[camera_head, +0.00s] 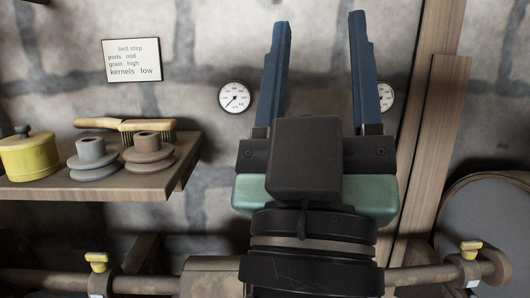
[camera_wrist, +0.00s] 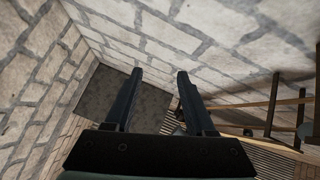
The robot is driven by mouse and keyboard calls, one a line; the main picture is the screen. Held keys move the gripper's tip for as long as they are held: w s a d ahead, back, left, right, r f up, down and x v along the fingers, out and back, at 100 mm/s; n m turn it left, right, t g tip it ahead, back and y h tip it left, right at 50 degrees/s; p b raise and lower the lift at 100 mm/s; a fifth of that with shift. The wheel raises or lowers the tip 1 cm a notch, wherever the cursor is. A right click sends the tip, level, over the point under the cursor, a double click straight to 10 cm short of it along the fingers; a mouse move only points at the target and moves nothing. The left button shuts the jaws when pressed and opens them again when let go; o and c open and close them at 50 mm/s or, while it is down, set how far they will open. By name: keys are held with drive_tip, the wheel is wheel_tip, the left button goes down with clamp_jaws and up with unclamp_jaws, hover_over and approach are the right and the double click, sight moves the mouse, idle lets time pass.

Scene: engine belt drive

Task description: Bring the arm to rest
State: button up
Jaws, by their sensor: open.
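My gripper (camera_head: 318,72) is raised in front of the stone wall in the head view, its two blue fingers pointing up. The fingers are apart with nothing between them. In the wrist view my gripper (camera_wrist: 156,88) also shows open and empty, with stone walls ahead and a dark flat panel or floor patch (camera_wrist: 95,95) behind the fingers. My wrist hides part of the shaft and the wall behind it.
A wooden shelf (camera_head: 110,190) at the left holds a yellow pot (camera_head: 28,156), two grooved pulleys (camera_head: 92,160) (camera_head: 148,153) and a brush (camera_head: 125,125). A gauge (camera_head: 234,97) and a sign (camera_head: 132,60) hang on the wall. A wooden post (camera_head: 432,130) stands right of my gripper. A horizontal shaft (camera_head: 145,284) runs below.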

drive_tip(key=s+a+r+y, duration=0.3)
drive_tip(key=a+r+y, duration=0.1)
drive_tip(key=r+y, duration=0.1)
wheel_tip(320, 180, up, 37)
drive_tip(key=w+p, duration=0.1)
drive_tip(key=p, duration=3.7)
drive_tip(key=shift+t+h, duration=0.3)
drive_tip(key=shift+h, duration=0.1)
drive_tip(key=shift+f, duration=0.2)
drive_tip(key=shift+c, duration=0.2)
drive_tip(key=shift+d, duration=0.15)
drive_tip(key=shift+c, duration=0.2)
